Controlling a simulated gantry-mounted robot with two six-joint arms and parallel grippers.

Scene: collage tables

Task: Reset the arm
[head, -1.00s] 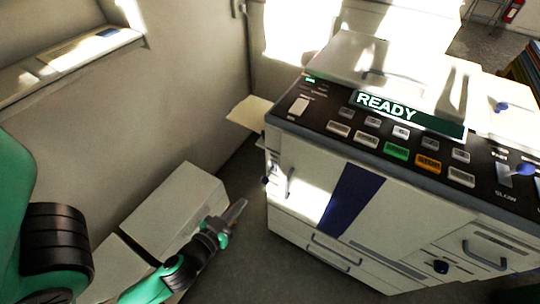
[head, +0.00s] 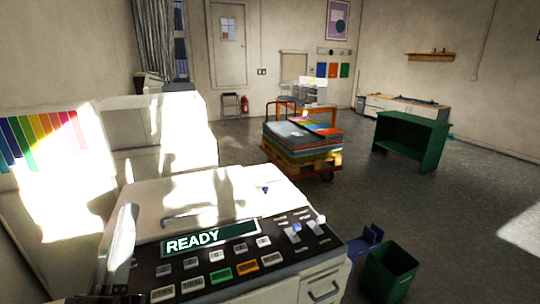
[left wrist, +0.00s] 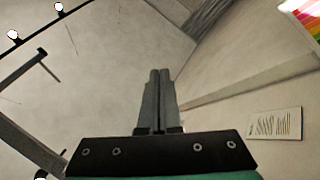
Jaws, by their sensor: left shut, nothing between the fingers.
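My left gripper (head: 127,212) stands upright at the lower left of the head view, in front of the left part of the copier (head: 190,205). In the left wrist view its two grey fingers (left wrist: 159,74) lie together, shut and empty, against a plain wall and ceiling. Nothing touches the fingertips there. My right gripper is in neither view. The copier's display (head: 210,239) reads READY, above rows of white, green and orange buttons.
A green bin (head: 391,270) stands right of the copier. Beyond are a cart stacked with coloured sheets (head: 300,143) and a green table (head: 412,138). Open grey floor (head: 400,200) lies to the right. A rainbow chart (head: 40,138) hangs on the left wall.

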